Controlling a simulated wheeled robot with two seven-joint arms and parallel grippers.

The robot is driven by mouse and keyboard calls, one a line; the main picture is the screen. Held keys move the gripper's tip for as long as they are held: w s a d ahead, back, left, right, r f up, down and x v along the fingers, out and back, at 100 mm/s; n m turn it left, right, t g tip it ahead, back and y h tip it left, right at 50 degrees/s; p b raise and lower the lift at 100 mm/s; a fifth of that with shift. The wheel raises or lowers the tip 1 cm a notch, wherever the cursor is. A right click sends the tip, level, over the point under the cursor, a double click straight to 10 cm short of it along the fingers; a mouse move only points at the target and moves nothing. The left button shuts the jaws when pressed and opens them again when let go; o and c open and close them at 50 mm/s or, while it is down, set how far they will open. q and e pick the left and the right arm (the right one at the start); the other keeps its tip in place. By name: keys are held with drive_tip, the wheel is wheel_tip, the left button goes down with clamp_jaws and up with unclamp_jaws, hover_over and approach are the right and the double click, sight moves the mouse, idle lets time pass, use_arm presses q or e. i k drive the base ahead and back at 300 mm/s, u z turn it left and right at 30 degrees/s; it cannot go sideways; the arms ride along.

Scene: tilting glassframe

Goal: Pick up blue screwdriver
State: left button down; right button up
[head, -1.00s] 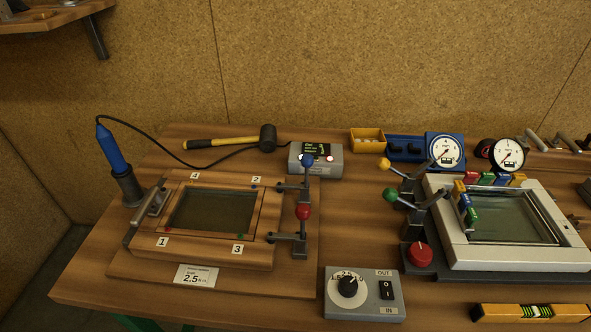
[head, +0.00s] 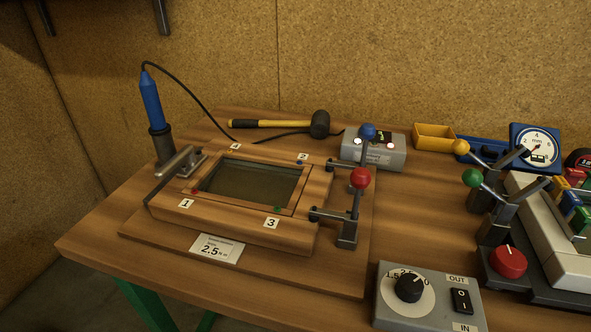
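The blue screwdriver (head: 151,101) stands upright, slightly tilted, in a dark cylindrical holder (head: 163,146) at the back left of the workbench. Neither of my grippers is in view.
A dial box (head: 428,297) is at front. The bench's left edge is near the holder.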

sight(149, 90)
drive_tip(key=k, duration=0.5)
drive_tip(key=u, duration=1.4)
drive_tip(key=i, duration=0.85)
drive_tip(key=z, duration=1)
